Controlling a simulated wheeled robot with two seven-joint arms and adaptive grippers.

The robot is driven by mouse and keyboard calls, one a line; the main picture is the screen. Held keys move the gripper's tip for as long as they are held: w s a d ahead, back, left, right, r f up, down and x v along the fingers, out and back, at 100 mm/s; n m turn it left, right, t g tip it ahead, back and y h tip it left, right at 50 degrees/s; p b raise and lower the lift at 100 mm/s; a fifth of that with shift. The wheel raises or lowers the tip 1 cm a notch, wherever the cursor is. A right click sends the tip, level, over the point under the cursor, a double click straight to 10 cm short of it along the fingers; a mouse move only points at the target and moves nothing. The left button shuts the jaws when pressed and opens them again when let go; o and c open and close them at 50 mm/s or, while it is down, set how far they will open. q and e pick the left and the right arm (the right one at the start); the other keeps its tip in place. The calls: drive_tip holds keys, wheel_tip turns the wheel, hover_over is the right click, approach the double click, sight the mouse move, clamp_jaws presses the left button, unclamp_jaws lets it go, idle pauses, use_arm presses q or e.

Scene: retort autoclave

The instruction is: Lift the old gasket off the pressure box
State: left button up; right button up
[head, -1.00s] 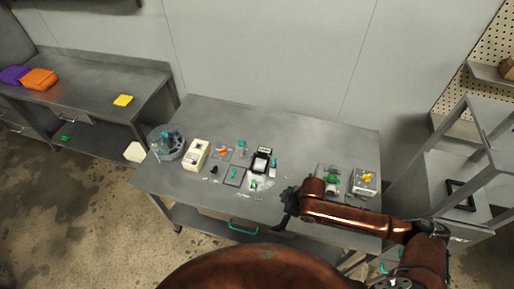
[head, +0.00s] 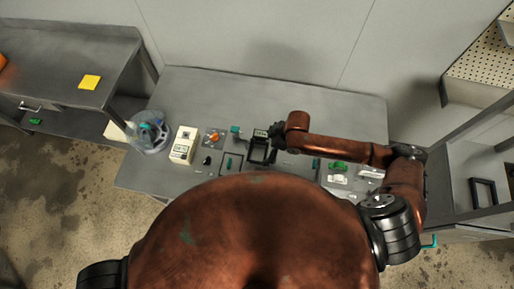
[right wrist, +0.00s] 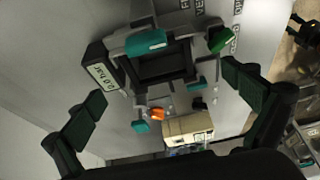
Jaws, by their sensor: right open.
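The pressure box (head: 258,153) stands near the middle of the table, partly hidden by my right arm. In the right wrist view it is a grey box with a dark square opening, a black square rim (right wrist: 191,62) and teal parts at its edges. I cannot tell the old gasket apart from this dark rim. My right gripper (head: 273,132) is at the box's far side in the head view. In the right wrist view its black fingers (right wrist: 163,83) are wide apart, the box showing between them with nothing gripped. My left gripper is not in view.
A display unit (right wrist: 104,75) sits beside the box. A cream device (head: 184,145) and a round clear container (head: 148,132) stand at the table's left. A green part (head: 338,166) lies to the right. The table's back strip is clear.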

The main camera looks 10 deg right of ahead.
drive_tip(key=x, duration=0.4)
drive_tip(key=p+x, duration=0.1)
drive_tip(key=x, duration=0.1)
drive_tip(key=shift+w+a, duration=0.2)
drive_tip(key=shift+w, duration=0.1)
drive_tip(key=shift+c, duration=0.7)
drive_tip(key=c, duration=1.1)
